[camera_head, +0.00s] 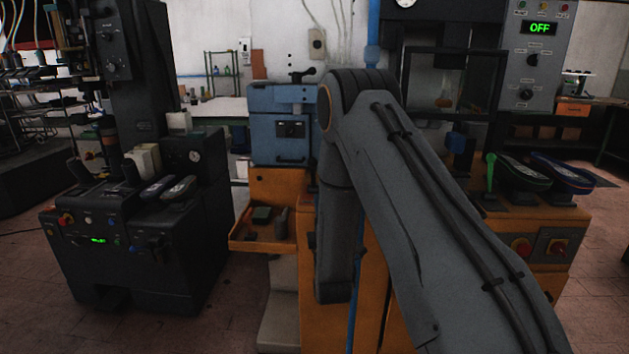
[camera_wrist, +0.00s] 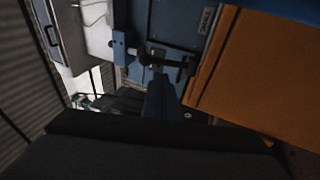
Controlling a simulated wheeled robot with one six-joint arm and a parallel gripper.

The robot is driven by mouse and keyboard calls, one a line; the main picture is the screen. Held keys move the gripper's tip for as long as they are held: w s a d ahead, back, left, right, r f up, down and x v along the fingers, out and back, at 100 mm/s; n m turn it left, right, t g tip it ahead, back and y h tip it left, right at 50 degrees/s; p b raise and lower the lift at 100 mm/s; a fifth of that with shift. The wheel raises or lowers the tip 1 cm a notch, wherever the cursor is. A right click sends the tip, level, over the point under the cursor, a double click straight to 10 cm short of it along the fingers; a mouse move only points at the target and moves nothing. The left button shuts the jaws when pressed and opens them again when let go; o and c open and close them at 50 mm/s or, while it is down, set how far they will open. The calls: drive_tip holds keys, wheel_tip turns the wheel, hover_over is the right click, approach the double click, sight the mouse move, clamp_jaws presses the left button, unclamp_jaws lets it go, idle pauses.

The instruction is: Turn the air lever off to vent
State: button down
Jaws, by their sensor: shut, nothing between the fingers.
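A blue air pipe (camera_head: 373,22) comes down from the top in the head view, and a thin blue line (camera_head: 357,275) shows low beside my arm. My gripper (camera_wrist: 152,135) is the dark shape across the bottom of the wrist view, shut and empty, on the near side of the handle. Contact cannot be made out. My arm hides the gripper and lever in the head view.
A blue press head (camera_head: 265,125) stands on an orange body with a small tray (camera_head: 262,246). A black machine (camera_head: 135,235) stands left. At right are shoe forms (camera_head: 525,175), a green-handled lever (camera_head: 490,172) and a panel reading OFF (camera_head: 539,29).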

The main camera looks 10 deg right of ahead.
sight(313, 173)
drive_tip(key=p+x, duration=0.2)
drive_tip(key=x, duration=0.8)
drive_tip(key=shift+d, duration=0.1)
drive_tip(key=shift+r, duration=0.1)
